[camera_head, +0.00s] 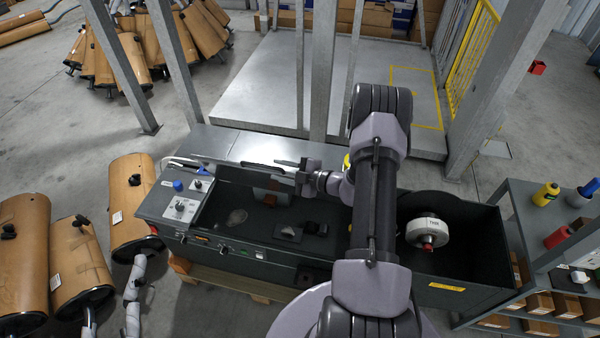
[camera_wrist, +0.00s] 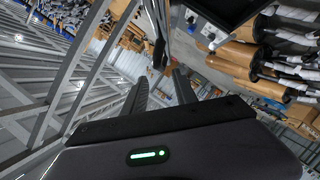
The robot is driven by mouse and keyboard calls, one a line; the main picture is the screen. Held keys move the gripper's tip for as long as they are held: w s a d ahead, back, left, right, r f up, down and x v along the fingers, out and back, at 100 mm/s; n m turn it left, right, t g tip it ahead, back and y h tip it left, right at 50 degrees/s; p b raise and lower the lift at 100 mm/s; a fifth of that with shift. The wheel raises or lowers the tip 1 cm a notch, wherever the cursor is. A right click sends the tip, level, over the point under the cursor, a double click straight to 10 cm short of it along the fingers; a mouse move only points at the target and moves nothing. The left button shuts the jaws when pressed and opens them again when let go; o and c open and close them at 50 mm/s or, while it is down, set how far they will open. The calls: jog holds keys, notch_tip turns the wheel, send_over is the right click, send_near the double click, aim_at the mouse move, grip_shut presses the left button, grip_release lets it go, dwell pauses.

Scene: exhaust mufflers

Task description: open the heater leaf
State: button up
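The heater is a long dark-green bench unit (camera_head: 225,252) with an open-topped well. I cannot tell for certain which part is its leaf. A pale bar with a dark end (camera_head: 205,164) runs along the back left of the well, close to my fingertips. My gripper (camera_head: 282,167) is over the back edge of the well, fingers pointing left. In the wrist view my gripper (camera_wrist: 158,78) has its fingers apart with nothing clearly between them. A slim dark-tipped bar (camera_wrist: 160,52) shows just beyond the tips; contact cannot be told.
A control panel (camera_head: 183,207) with a blue knob is at the unit's left end. Steel posts (camera_head: 324,70) stand behind. Brown mufflers (camera_head: 130,205) stand at left; a shelf (camera_head: 525,235) is at right.

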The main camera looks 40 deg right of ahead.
jog(key=v, duration=0.9)
jog(key=shift+p, duration=0.4)
jog(key=shift+s, duration=0.1)
jog(key=s+a+r+n+g+y+b, duration=0.15)
jog(key=a+r+n+g+b, duration=0.35)
jog(key=a+n, duration=0.75)
jog(key=s+a+r+n+g+y+b, duration=0.1)
jog(key=a+r+n+g+y+b, duration=0.2)
jog(key=a+r+n, duration=0.7)
jog(key=s+a+n+h+b, duration=0.3)
jog(key=s+n, duration=0.4)
jog(key=n, duration=0.8)
jog(key=s+a+f+n+h+b, duration=0.1)
jog(key=s+a+n+h+b, duration=0.2)
jog(key=s+n, duration=0.5)
jog(key=n+h+b, duration=0.1)
jog(key=n+h, duration=0.1)
jog(key=n, duration=0.6)
jog(key=shift+s+a, duration=0.2)
jog(key=shift+s, duration=0.1)
